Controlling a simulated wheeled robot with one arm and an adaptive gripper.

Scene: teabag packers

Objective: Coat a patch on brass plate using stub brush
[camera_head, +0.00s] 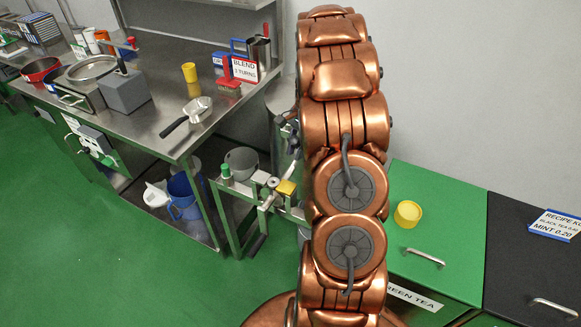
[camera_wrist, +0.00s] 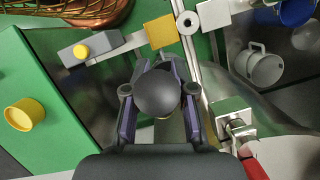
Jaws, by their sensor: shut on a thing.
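The stub brush shows as a dark grey round knob (camera_wrist: 157,92) between the two fingers of my gripper (camera_wrist: 158,104) in the wrist view. The fingers are shut on it, and its lower end is mostly hidden behind the knob. The brass plate is a golden square (camera_wrist: 160,32) just beyond the fingertips in the wrist view. It also shows in the head view (camera_head: 286,188) on the metal stand beside the bench. The brush looks apart from the plate in the picture, but I cannot tell its height. In the head view my arm mostly hides the gripper.
Beside the plate are a grey ring (camera_wrist: 187,22), a pale square plate (camera_wrist: 207,13) and a grey box with a yellow button (camera_wrist: 82,50). A yellow cup (camera_head: 408,213) stands on the green cabinet (camera_head: 430,195). The steel bench (camera_head: 160,135) at left holds several tools. Green floor is open at left.

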